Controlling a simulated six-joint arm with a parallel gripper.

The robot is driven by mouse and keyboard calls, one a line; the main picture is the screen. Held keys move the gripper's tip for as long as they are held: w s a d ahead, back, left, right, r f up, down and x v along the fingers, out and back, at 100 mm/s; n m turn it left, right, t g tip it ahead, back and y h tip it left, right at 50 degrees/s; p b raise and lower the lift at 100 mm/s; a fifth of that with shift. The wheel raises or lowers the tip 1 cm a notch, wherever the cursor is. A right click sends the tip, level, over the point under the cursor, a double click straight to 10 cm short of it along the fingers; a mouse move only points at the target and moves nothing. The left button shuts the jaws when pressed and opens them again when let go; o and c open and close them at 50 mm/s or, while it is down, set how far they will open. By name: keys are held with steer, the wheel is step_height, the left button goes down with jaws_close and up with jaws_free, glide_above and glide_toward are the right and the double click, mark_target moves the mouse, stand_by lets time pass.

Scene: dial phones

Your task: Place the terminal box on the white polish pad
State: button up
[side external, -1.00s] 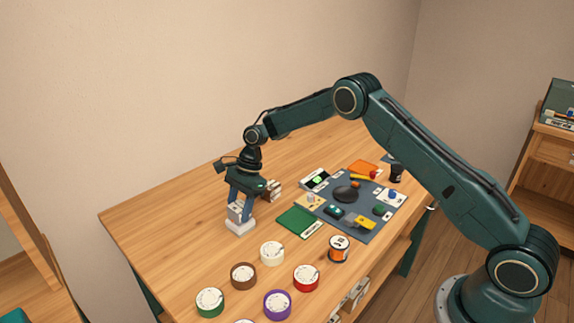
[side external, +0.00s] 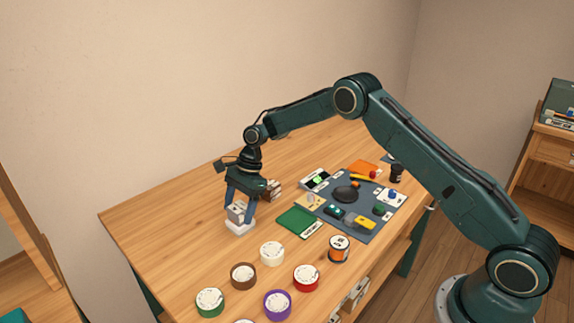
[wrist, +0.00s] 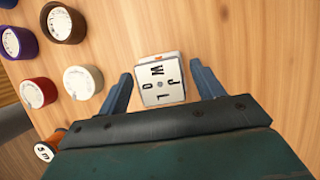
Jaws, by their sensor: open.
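The terminal box (side external: 236,212), a small pale grey-white block, sits on the white polish pad (side external: 239,229) at the left part of the table in the side view. In the wrist view the terminal box (wrist: 162,84) shows a pale square top with dark letters; the pad is mostly hidden beneath it. My gripper (side external: 240,214) points down and is open, with one blue finger on each side of the box. In the wrist view my gripper (wrist: 161,70) has visible gaps between both fingers and the box.
The table left of my gripper is clear.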

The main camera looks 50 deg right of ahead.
steer(key=v, duration=1.2)
stand_by(0.5)
steer(key=s+a+r+n+t+h, duration=0.25)
steer(key=s+r+n, duration=0.65)
steer(key=s+r, duration=0.95)
steer(key=s+d+f+n+t+h, duration=0.1)
steer(key=s+n, duration=0.3)
steer(key=s, duration=0.7)
steer(key=s+d+f+n+t+h, duration=0.1)
steer(key=s+d+n, duration=0.3)
steer(key=s, duration=0.7)
steer(key=shift+s+f+n+t, duration=0.3)
steer(key=shift+f+n+t, duration=0.2)
steer(key=shift+t, duration=0.05)
